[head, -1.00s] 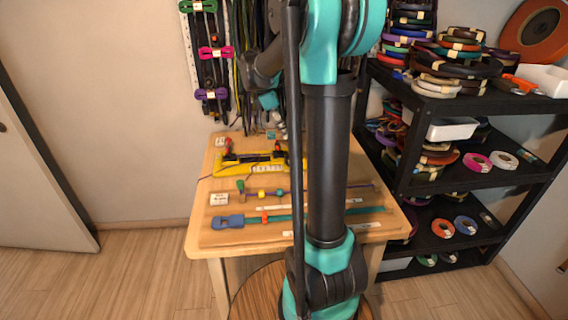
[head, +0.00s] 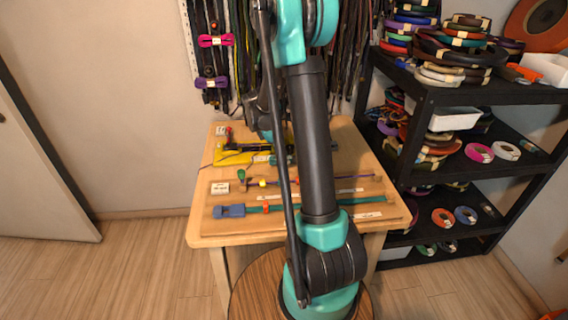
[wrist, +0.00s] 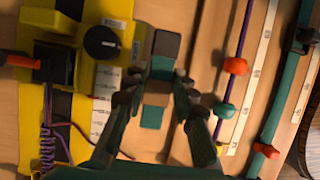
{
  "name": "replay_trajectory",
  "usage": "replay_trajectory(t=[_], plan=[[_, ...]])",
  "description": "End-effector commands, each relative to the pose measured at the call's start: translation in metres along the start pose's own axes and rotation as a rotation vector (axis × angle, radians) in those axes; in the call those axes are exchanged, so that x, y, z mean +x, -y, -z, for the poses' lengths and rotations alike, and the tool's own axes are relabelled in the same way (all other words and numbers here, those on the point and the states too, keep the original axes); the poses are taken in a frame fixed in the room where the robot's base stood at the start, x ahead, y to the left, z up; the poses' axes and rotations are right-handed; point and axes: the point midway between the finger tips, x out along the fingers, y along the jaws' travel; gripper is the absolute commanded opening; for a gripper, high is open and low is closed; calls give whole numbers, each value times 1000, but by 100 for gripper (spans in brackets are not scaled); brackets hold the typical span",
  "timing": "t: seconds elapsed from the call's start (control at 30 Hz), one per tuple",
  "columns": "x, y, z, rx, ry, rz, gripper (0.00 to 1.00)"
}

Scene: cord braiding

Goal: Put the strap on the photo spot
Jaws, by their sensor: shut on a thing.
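In the wrist view my gripper (wrist: 160,84) is shut on a short teal and brown piece that looks like the strap (wrist: 166,43). In the head view my arm hides most of the gripper and the held piece. A longer teal band (head: 290,207) with a blue end piece lies along the table's front. I cannot tell which mark is the photo spot; a small white card (head: 219,188) lies at the left, its writing unreadable.
The yellow device (head: 228,155) with a black knob (wrist: 102,42) stands at the table's back left. A black shelf (head: 425,100) stands right; cords hang behind the table.

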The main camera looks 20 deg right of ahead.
Motion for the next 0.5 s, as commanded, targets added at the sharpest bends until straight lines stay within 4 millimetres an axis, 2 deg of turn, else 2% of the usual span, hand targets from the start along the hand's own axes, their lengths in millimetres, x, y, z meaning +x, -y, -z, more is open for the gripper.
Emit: replay_trajectory(t=[0.27,0.5], plan=[[30,0,13,0,0,0,0],[33,0,14,0,0,0,0]])
